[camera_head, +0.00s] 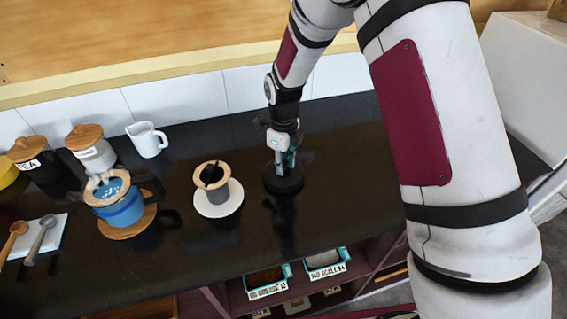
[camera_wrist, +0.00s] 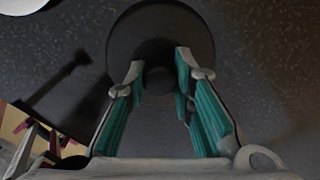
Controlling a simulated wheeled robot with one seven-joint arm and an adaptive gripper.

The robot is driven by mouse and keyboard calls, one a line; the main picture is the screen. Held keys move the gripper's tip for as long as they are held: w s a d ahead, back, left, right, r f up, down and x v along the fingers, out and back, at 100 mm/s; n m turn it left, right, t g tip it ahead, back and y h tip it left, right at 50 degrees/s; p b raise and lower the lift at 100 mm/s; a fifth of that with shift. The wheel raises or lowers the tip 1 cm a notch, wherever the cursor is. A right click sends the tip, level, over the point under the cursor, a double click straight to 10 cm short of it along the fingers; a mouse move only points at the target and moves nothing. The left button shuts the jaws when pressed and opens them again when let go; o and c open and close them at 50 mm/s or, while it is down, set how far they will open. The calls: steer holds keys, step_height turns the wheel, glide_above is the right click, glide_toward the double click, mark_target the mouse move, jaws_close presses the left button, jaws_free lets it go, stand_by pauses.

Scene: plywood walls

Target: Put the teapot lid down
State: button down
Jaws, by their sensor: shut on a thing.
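The teapot lid is a dark round disc (camera_head: 286,185) at the middle of the black counter. My gripper (camera_head: 283,163) points down over it and is shut on its knob. In the wrist view the lid (camera_wrist: 160,22) lies beyond the teal finger pads, with its dark knob between the fingertips (camera_wrist: 159,72). The lid looks level and at or close to the counter top; I cannot tell whether it touches.
A grey cup with a wooden collar (camera_head: 212,187) stands on a white saucer (camera_head: 218,205) left of the lid. A white pitcher (camera_head: 148,140), lidded jars (camera_head: 92,150) and spoons (camera_head: 40,240) are farther left. The counter (camera_head: 340,150) right of the lid is clear. Labelled bins (camera_head: 268,280) sit below.

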steer(key=shift+f, duration=0.2)
steer(key=c, duration=1.4)
jaws_free()
steer(key=shift+f, duration=0.15)
steer(key=shift+o, duration=0.2)
